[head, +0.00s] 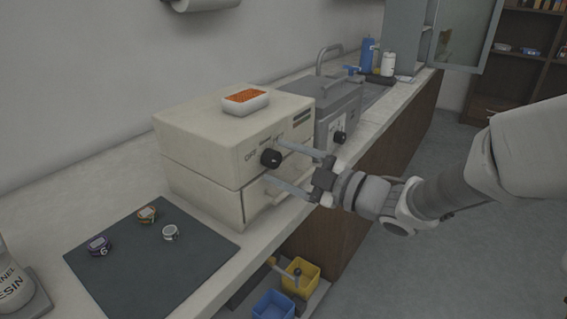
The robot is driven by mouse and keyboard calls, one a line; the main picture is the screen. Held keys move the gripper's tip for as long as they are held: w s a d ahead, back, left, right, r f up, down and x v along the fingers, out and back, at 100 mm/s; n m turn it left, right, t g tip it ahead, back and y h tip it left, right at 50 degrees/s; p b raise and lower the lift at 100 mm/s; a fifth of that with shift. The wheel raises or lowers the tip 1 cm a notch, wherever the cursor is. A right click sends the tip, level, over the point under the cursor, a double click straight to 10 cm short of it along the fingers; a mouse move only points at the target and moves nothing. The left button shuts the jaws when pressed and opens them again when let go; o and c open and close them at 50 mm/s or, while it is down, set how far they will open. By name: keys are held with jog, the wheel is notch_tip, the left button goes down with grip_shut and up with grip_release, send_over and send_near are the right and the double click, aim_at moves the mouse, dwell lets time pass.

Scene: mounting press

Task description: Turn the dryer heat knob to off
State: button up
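A beige box-shaped appliance (206,150), which looks like the dryer, stands on the counter. My gripper (275,161) comes in from the right. Its two long fingers are spread wide, one above and one below the knob in the picture. The gripper is open and empty. I cannot tell whether a finger touches the knob or the front face. The knob's pointer direction cannot be made out.
A grey machine (342,108) with another black knob (340,137) stands just behind my gripper. An orange-topped white tray (246,101) sits on the dryer. A dark mat (150,265) with small round pieces lies in front left. Yellow (300,275) and blue bins (273,305) are below the counter edge.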

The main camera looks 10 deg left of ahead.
dwell(0.3)
jog(key=p+v, duration=0.3)
jog(key=v, duration=1.4)
jog(key=shift+d, duration=0.2)
